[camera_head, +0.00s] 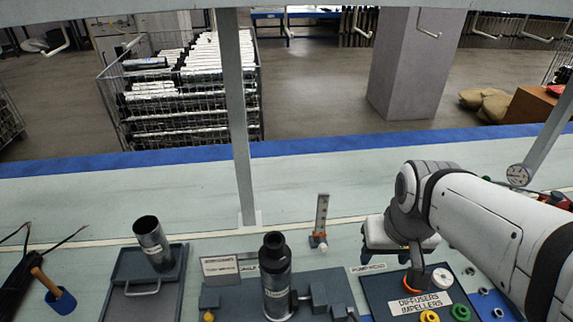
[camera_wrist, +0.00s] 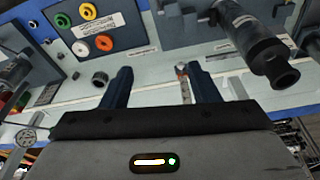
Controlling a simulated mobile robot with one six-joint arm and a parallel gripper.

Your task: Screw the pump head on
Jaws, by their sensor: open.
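A dark upright pump tube (camera_head: 277,300) stands in the grey fixture at the front centre of the bench. A black pump head (camera_head: 273,252) with a narrower open neck sits on its top. I cannot tell how tightly it is seated. In the wrist view the pump head (camera_wrist: 262,58) shows at the upper right, outside my fingers. My gripper (camera_wrist: 160,85) is open and empty, with its two dark fingers apart. In the head view my gripper (camera_head: 415,268) is right of the pump tube, over the diffusers and impellers tray, and partly hides it.
The diffusers and impellers tray (camera_head: 377,293) holds coloured rings. A small upright gauge (camera_head: 320,222) stands between the pump tube and my arm. A metal tube (camera_head: 152,243) stands on a left tray. A shelf post (camera_head: 238,130) rises behind. Bench behind the fixture is mostly clear.

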